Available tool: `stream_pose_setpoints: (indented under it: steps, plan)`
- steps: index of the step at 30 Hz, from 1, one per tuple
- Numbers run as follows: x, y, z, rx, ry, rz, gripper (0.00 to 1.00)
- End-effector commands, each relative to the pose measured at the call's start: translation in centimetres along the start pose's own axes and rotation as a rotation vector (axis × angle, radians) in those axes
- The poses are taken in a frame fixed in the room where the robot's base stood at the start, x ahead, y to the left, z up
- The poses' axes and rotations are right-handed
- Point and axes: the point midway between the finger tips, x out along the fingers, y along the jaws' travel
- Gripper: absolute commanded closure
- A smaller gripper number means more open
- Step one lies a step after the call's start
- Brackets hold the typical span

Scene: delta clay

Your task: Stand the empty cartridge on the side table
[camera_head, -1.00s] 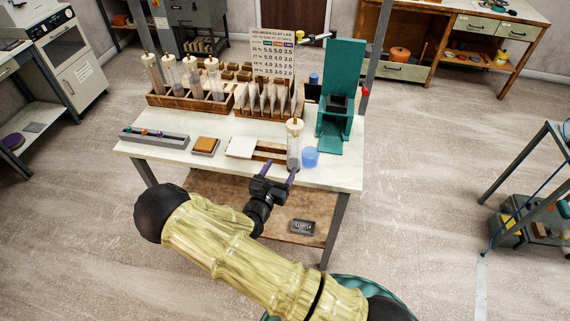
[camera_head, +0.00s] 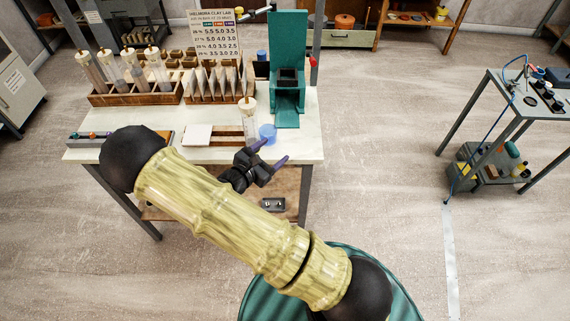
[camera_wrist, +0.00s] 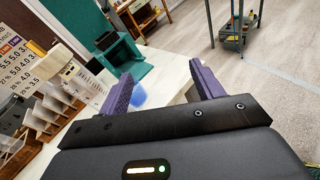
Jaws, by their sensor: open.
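A clear cartridge (camera_head: 249,128) with a cream cap stands upright on the workbench (camera_head: 302,150), just left of a blue cup (camera_head: 267,132). It also shows tilted at the left of the wrist view (camera_wrist: 88,88). Whether it is empty I cannot tell. My gripper (camera_head: 269,154) is open at the bench's front edge, in front and to the right of the cartridge, apart from it. A small table (camera_head: 490,95), possibly the side table, stands at the right with a blue hose and dark items on top.
Several similar cartridges stand in a wooden rack (camera_head: 125,98) at the back left. A teal press (camera_head: 287,85) stands behind the blue cup. A white tile (camera_head: 198,135) lies left of the cartridge. Open floor (camera_head: 385,150) separates bench and right table.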

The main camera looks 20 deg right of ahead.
Motion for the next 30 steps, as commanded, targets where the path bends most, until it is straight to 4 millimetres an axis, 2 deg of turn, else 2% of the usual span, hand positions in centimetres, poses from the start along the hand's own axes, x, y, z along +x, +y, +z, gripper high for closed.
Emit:
stream_pose_setpoints:
  steps: [1, 3, 6, 9, 13, 20, 24, 30]
  plan:
    - [0.5, -1.9, 1.1, 0.072, 0.039, -0.107, 0.34]
    - [0.6, -4.4, 2.1, 0.163, 0.094, -0.248, 0.34]
    - [0.0, -7.6, 3.2, 0.304, 0.174, -0.437, 0.34]
    - [-1.2, -10.0, 4.1, 0.452, 0.256, -0.611, 0.34]
    - [-3.2, -12.2, 5.2, 0.657, 0.362, -0.811, 0.34]
    - [-7.0, -13.3, 7.6, 1.058, 0.534, -1.088, 0.34]
    - [-8.9, -12.8, 9.7, 1.325, 0.624, -1.202, 0.34]
    - [-10.4, -11.8, 13.0, 1.676, 0.706, -1.287, 0.34]
